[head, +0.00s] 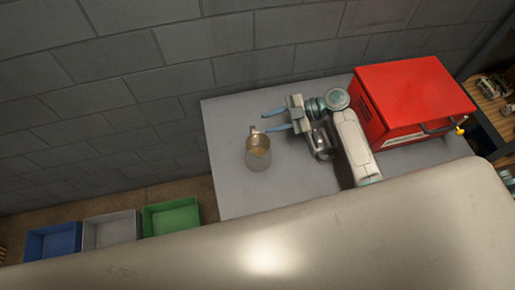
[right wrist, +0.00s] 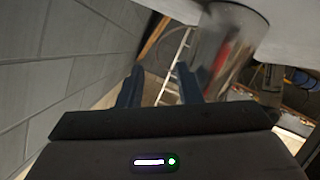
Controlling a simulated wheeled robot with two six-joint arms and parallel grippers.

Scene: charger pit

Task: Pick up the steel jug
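The steel jug (head: 258,158) seems to be the shiny round vessel on the left part of the grey table, with a tan-toned upper part. In the right wrist view a shiny metal cylinder (right wrist: 222,50) with a red reflection shows beyond and to the right of the fingers; it looks like this jug. My right gripper (head: 272,121) is open and empty, its blue fingers pointing left, above and to the right of the jug in the head view. The fingers (right wrist: 158,85) show apart with nothing between them. My left gripper is out of view.
A red box (head: 415,95) stands on the grey table (head: 235,195) at the right. Another shiny metal object (head: 322,142) shows beside my right arm, partly hidden. Blue (head: 52,242), grey (head: 110,231) and green (head: 171,217) bins are at the lower left. A block wall (head: 190,50) runs behind.

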